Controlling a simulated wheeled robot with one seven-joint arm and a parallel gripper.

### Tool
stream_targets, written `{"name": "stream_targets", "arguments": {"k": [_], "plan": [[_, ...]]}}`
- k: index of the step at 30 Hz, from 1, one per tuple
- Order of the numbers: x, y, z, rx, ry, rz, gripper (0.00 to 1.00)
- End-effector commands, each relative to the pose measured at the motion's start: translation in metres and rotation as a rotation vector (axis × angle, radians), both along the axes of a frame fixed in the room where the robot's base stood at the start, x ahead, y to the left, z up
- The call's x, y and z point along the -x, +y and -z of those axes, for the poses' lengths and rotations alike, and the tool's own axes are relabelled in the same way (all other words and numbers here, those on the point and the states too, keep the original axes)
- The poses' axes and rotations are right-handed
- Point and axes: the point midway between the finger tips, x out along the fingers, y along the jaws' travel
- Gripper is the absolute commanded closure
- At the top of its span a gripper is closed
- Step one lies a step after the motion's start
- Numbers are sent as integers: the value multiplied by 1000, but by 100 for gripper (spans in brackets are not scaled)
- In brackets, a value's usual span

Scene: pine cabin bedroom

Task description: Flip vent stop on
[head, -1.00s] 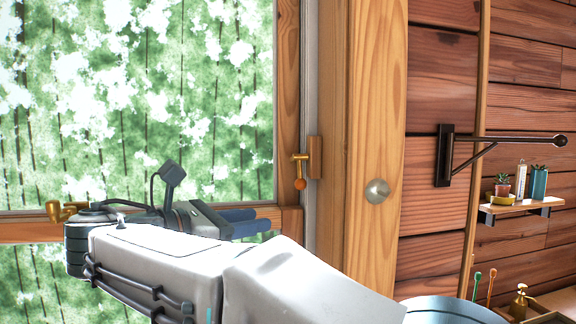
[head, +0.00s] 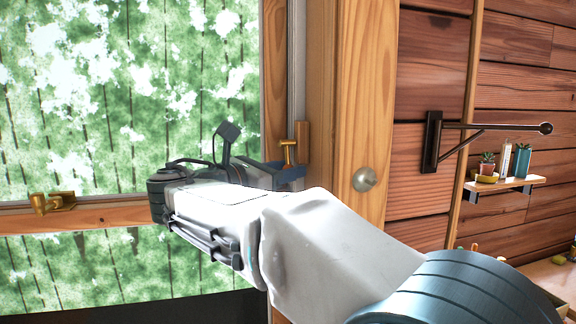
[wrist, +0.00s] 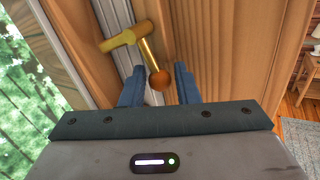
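The vent stop is a brass lever (head: 288,152) on a small wooden block (head: 302,138) on the window frame. In the wrist view its brass bar (wrist: 125,40) crosses at the top, and its arm runs down to an orange-brown ball (wrist: 160,81). My gripper (wrist: 159,70) is open, with one blue finger on each side of the ball. Space shows between the ball and each finger; I cannot tell whether anything touches. In the head view my gripper (head: 288,178) is right at the lever, and its fingers hide the ball.
A brass window latch (head: 52,202) sits on the sash rail at left. A round metal knob (head: 364,179) sits on the wooden post to the right. A black wall bracket (head: 433,142) and a small shelf (head: 507,185) with plants are farther right.

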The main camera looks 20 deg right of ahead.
Motion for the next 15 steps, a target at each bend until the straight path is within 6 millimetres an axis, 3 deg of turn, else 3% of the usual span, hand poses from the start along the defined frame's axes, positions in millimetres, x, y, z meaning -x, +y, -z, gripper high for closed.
{"name": "stream_targets", "arguments": {"k": [11, 15], "plan": [[-3, -7, 0, 0, -1, 0, 72], [-3, -6, 0, 0, -1, -1, 100]]}}
